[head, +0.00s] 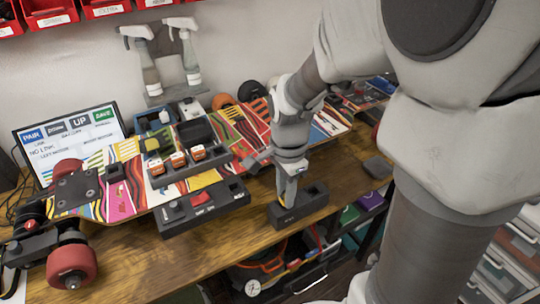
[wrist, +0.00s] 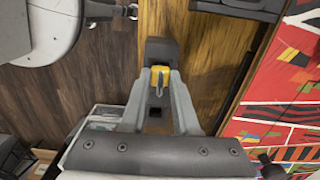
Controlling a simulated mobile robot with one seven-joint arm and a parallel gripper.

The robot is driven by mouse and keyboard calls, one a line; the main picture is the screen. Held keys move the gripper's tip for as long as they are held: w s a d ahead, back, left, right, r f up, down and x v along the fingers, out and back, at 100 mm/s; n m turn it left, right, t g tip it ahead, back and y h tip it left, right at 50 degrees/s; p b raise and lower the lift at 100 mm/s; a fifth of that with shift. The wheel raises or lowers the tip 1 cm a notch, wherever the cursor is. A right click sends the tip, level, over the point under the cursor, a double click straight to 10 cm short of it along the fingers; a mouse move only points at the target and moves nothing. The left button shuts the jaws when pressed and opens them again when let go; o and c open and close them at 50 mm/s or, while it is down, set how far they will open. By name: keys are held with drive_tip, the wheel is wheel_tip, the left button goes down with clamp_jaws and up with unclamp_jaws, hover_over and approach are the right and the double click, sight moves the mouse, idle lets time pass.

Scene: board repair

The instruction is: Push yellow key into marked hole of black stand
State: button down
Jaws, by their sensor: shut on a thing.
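The black stand (head: 312,206) is a long dark block at the front edge of the wooden bench. A dark square hole shows in its right part in the head view, and a dark opening (wrist: 154,113) shows between my fingers in the wrist view. My gripper (head: 287,200) points down at the stand's left part. In the wrist view my gripper (wrist: 160,78) is shut on the yellow key (wrist: 160,73), with a grey metal part below the yellow. The key is right at or over the stand (wrist: 160,48). I cannot tell how deep it sits, and no hole marking is readable.
A patterned skateboard deck (head: 122,180) with red wheels lies along the bench. A dark control box (head: 203,208) with a red switch is left of the stand. A screen (head: 70,140) and spray bottles (head: 188,60) stand behind. Bare wood lies at front left.

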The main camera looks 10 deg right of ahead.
drive_tip(key=shift+f+b, duration=0.3)
drive_tip(key=shift+f, duration=0.15)
idle(0.3)
drive_tip(key=shift+c, duration=1.5)
unclamp_jaws()
drive_tip(key=shift+r, duration=0.3)
drive_tip(key=shift+r+p, duration=1.1)
drive_tip(key=shift+p, duration=0.25)
drive_tip(key=shift+r, duration=0.2)
drive_tip(key=shift+r+p, duration=2.8)
drive_tip(key=shift+r, duration=0.15)
